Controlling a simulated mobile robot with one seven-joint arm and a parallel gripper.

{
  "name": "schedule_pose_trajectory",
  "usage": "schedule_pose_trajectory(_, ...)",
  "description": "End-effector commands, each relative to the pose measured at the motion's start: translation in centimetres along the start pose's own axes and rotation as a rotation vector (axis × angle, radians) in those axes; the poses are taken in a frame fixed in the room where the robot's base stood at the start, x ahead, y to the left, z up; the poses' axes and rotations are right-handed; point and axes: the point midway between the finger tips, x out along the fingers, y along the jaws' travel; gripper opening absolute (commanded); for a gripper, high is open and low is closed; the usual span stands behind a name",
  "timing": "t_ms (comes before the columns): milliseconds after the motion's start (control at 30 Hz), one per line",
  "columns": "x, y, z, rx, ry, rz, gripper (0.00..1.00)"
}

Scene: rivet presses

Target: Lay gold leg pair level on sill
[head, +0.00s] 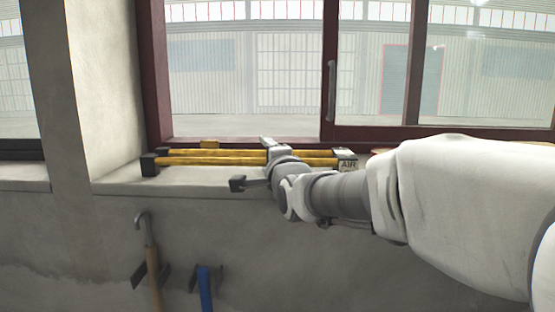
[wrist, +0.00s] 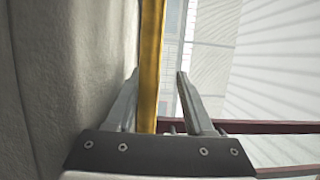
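The gold leg pair (head: 220,158) shows as two long yellow bars with dark end blocks, lying along the window sill (head: 125,185) and looking about level. My gripper (head: 268,145) is over the bars, right of their middle. In the wrist view, one gold bar (wrist: 151,50) passes between the fingers of my gripper (wrist: 157,78). The bar is near the left finger, and a clear gap separates it from the right finger. My gripper hides part of the bars in the head view. Contact between the fingers and the bar cannot be told.
A small box marked AIR (head: 348,164) sits at the bars' right end. The dark red window frame (head: 240,143) rises close behind. A hooked tool (head: 152,265) and a blue handle (head: 205,288) hang below the sill.

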Motion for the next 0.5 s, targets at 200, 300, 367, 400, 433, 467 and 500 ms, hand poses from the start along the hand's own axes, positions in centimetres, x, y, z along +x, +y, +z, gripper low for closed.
schedule_pose_trajectory(200, -2.3, 0.4, 0.0, 0.002, 0.000, 0.014, 0.53)
schedule_pose_trajectory(300, -4.0, 0.1, 0.0, 0.001, 0.000, 0.010, 0.53)
schedule_pose_trajectory(367, -5.0, 0.1, 0.0, 0.001, 0.000, 0.009, 0.53)
schedule_pose_trajectory(400, -5.6, 0.0, 0.0, 0.001, 0.000, 0.008, 0.53)
schedule_pose_trajectory(433, -6.1, 0.0, 0.0, 0.001, 0.000, 0.007, 0.53)
schedule_pose_trajectory(467, -6.6, -0.1, 0.0, 0.001, 0.000, 0.006, 0.53)
schedule_pose_trajectory(500, -7.2, -0.2, 0.0, 0.001, 0.000, 0.004, 0.53)
